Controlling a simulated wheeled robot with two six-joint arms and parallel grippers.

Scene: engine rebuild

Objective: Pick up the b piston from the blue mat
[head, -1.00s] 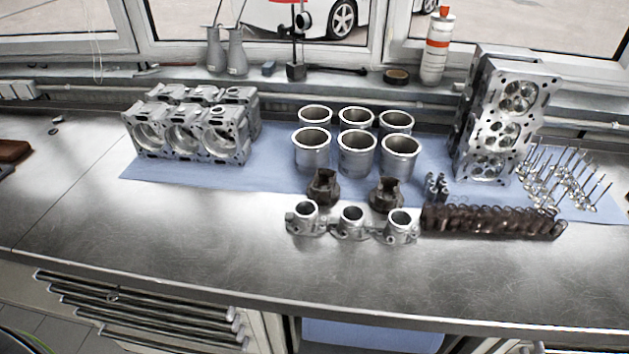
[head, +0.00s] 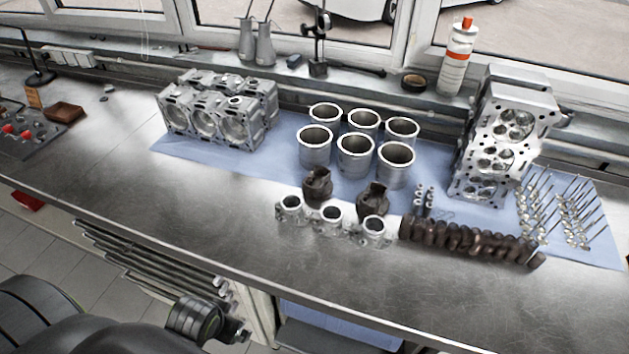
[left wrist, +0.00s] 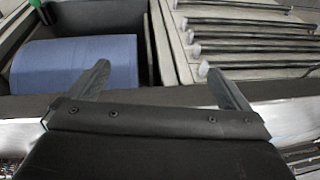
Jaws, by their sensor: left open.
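Two dark brown pistons stand at the front edge of the blue mat (head: 185,151) in the head view, a left one (head: 317,185) and a right one (head: 373,199). I cannot tell which of them is the b piston. My left arm shows low at the left of the head view, below the bench's front edge and well away from the pistons. In the left wrist view my left gripper (left wrist: 163,84) is open and empty, with its two fingers spread apart. It faces the bench's front, not the mat. My right gripper is in neither view.
Several metal cylinder liners (head: 355,155) stand behind the pistons. Housings with round openings (head: 331,222) sit in front, a dark crankshaft-like part (head: 470,240) to the right. An engine block (head: 215,115) stands left. Drawer handles (left wrist: 250,47) and a blue roll (left wrist: 75,65) are below.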

